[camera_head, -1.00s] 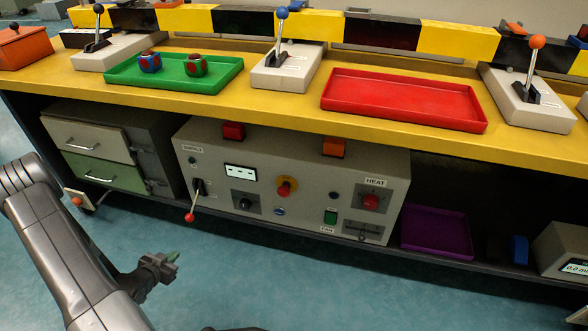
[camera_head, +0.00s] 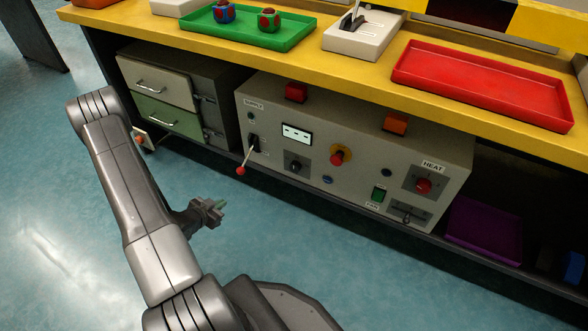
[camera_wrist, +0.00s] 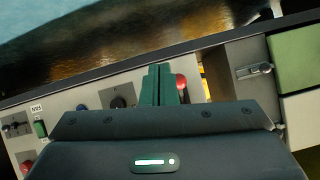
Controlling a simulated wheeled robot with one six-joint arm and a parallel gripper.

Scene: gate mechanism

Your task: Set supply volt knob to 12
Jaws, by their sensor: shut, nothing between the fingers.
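The supply panel (camera_head: 350,140) is a grey box on the shelf under the yellow bench. Its black knob (camera_head: 295,165) sits on a dark square plate below the small white display (camera_head: 296,134). In the wrist view a dark knob (camera_wrist: 119,103) on a square plate shows just left of the fingers. The knob's setting is too small to read. The red-tipped supply lever (camera_head: 241,170) hangs left of the knob. My gripper (camera_head: 217,208) is shut and empty, in front of and below the panel, apart from it. Its green fingers (camera_wrist: 160,82) show in the wrist view.
A green switch (camera_head: 378,194), red-and-yellow button (camera_head: 339,155) and red heat knob (camera_head: 423,185) share the panel. A drawer cabinet (camera_head: 162,98) stands left, a purple tray (camera_head: 484,232) right. The bench edge (camera_head: 290,65) overhangs the panel. The floor in front is open.

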